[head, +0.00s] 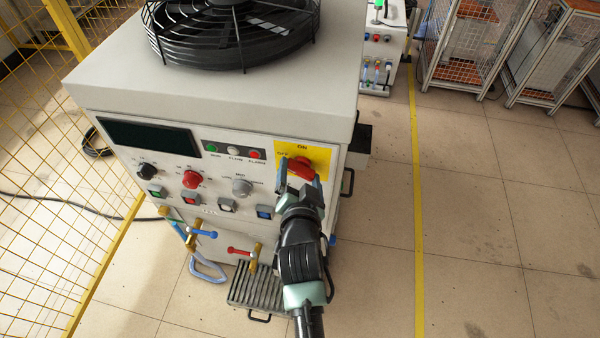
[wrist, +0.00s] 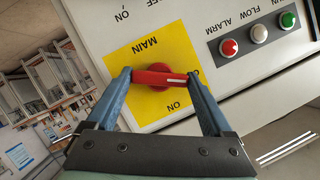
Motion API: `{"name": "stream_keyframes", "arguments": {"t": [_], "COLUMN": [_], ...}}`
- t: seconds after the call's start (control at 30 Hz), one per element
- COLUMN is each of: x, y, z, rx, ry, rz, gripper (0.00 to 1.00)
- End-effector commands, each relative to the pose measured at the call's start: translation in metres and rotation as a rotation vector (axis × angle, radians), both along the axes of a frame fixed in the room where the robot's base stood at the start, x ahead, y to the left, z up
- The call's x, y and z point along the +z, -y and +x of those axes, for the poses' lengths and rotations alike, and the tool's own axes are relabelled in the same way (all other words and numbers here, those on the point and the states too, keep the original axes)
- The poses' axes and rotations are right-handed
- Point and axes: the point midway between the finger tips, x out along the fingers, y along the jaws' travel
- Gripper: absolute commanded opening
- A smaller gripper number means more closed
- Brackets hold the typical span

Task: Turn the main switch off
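The main switch is a red rotary handle (wrist: 158,78) on a yellow plate (wrist: 132,62) marked MAIN, ON and OFF. In the wrist view the plate appears upside down, and the bar-shaped handle lies nearly level, its white line toward the right end. The switch also shows in the head view (head: 301,167), at the right of the control panel, with ON above it and OFF to its left. My gripper (wrist: 159,76) is open, with one blue-grey finger at each end of the handle. I cannot tell whether the fingers touch it. In the head view the gripper (head: 301,174) partly covers the plate.
The heater cabinet (head: 210,95) carries a black fan (head: 235,30) on top. Left of the switch are lamps, knobs and push buttons, including a red knob (head: 191,179). Valves with red and blue handles are below. A yellow mesh fence (head: 50,190) stands left.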

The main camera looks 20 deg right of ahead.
Motion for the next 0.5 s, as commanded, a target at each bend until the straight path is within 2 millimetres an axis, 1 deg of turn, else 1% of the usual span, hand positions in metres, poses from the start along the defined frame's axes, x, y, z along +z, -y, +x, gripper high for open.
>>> {"name": "stream_keyframes", "arguments": {"t": [0.03, 0.17, 0.2, 0.3, 0.5], "x": [0.0, 0.0001, 0.0001, 0.0001, 0.0002], "y": [0.0, -0.0001, -0.0001, -0.0001, -0.0004], "z": [-0.0001, -0.0002, -0.0002, -0.0003, 0.0], "rx": [0.0, 0.0, 0.0, 0.0, 0.001], "ry": [0.0, 0.0, 0.0, 0.0, -0.01], "rz": [0.0, 0.0, 0.0, 0.0, -0.016], "gripper": [0.75, 0.51, 0.44, 0.29, 0.29]}}
